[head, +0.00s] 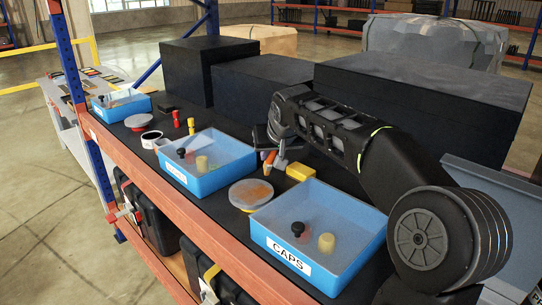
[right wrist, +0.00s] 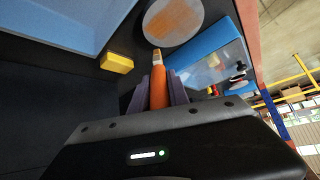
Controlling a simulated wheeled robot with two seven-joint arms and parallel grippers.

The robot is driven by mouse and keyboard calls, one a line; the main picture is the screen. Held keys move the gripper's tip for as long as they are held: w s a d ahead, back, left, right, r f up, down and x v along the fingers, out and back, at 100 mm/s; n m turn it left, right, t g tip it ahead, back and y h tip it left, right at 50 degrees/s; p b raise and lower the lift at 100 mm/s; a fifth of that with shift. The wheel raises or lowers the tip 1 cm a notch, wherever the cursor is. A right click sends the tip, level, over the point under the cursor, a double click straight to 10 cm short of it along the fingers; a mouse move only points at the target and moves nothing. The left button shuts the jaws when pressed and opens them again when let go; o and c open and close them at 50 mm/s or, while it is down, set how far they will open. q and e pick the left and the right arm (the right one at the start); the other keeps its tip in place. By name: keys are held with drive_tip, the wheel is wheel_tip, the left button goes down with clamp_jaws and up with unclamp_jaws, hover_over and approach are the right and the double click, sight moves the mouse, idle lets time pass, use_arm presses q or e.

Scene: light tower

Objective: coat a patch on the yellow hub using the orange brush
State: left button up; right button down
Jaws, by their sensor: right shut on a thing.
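The yellow hub (head: 250,194) appears to be the round disc between the two larger blue bins; a little yellow shows at its lower rim. Its pale grey top carries a streaky orange patch, which also shows in the right wrist view (right wrist: 172,22). My right gripper (head: 275,150) is shut on the orange brush (right wrist: 158,86), also seen in the head view (head: 269,160). The brush's pale tip points toward the hub's near edge in the wrist view. It looks just short of the disc, but I cannot tell the height gap. My left gripper is not in view.
A yellow block (head: 300,172) lies close to the right gripper. Blue bins with caps stand on both sides, the CAPS bin (head: 345,245) and another (head: 228,147). A red-rimmed disc (head: 138,121) lies farther left. Dark boxes (head: 420,100) line the shelf's back.

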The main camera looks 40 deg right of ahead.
drive_tip(key=shift+r+p, duration=1.15)
drive_tip(key=shift+r, duration=0.7)
drive_tip(key=shift+a, duration=0.1)
